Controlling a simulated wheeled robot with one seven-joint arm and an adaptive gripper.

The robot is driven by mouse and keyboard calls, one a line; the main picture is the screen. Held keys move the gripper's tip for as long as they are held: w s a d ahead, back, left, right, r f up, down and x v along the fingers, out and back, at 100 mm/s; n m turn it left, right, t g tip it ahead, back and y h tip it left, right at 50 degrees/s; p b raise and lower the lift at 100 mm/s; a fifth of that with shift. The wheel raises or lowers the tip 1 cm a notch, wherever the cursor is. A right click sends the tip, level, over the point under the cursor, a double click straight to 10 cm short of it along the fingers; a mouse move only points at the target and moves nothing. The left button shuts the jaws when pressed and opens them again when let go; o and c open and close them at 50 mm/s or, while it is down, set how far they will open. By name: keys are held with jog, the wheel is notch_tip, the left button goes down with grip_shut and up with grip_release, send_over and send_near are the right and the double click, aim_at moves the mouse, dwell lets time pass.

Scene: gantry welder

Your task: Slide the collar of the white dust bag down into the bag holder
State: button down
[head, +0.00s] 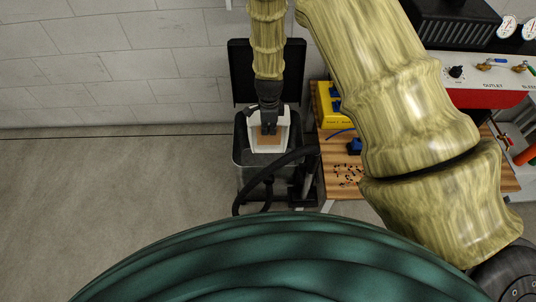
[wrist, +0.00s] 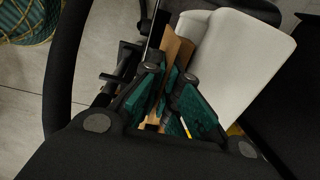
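The white dust bag (head: 284,134) with its brown collar (head: 267,139) shows in the head view, above the opening of the black extractor bin (head: 238,150). My gripper (head: 268,130) reaches down to it from above. In the wrist view, the brown collar (wrist: 178,48) runs between the two teal-padded fingers (wrist: 171,88), which are closed on it. The white bag (wrist: 245,60) extends to the right of the collar there. I cannot make out the bag holder; the bag and my gripper cover that area. I cannot tell whether the collar touches it.
The bin's black lid (head: 240,70) stands open against the wall. A black hose (head: 262,178) curves across the bin's front. At right, a wooden bench (head: 340,185) holds a yellow box (head: 326,108) and small dark parts. Floor at left is clear.

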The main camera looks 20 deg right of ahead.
jog(key=b, duration=1.1)
send_near(269, 148)
jog(key=f, duration=0.2)
jog(key=s+f, duration=0.1)
jog(key=s+a+f, duration=0.1)
jog(key=f, duration=0.1)
jog(key=shift+s+f, duration=0.2)
jog(key=shift+f, duration=0.15)
jog(key=shift+f, duration=0.1)
notch_tip(269, 148, down, 5)
jog(key=b, duration=0.5)
jog(key=shift+f, duration=0.2)
jog(key=shift+f+b, duration=0.65)
jog(key=shift+f, duration=1.65)
jog(key=c, duration=1.6)
grip_release()
jog(key=shift+o, duration=0.2)
jog(key=shift+s, duration=0.1)
